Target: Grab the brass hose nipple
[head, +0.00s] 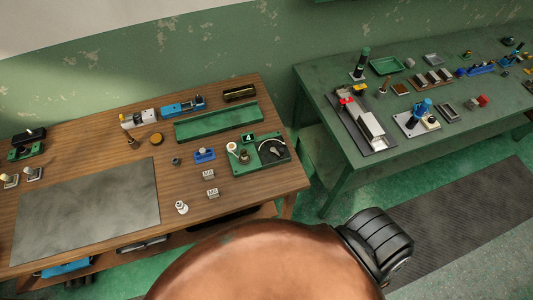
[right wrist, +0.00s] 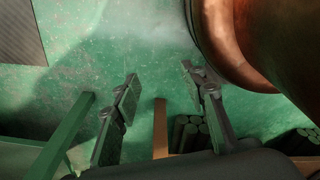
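Several small brass-coloured pieces show in the head view, too small to tell for certain which is the brass hose nipple. One small brownish-brass piece (head: 133,142) stands on the wooden workbench (head: 85,167), left of a round amber disc (head: 156,139). Another slim brass-coloured piece (head: 383,87) stands on the green table (head: 340,150). My right gripper (right wrist: 165,90) is open and empty in the right wrist view, its fingers wide apart above the green floor, away from any small part. My left gripper is not in view.
The green table carries many small parts. A floor gap separates the tables. Dark cylinders (right wrist: 187,135) show near my right gripper.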

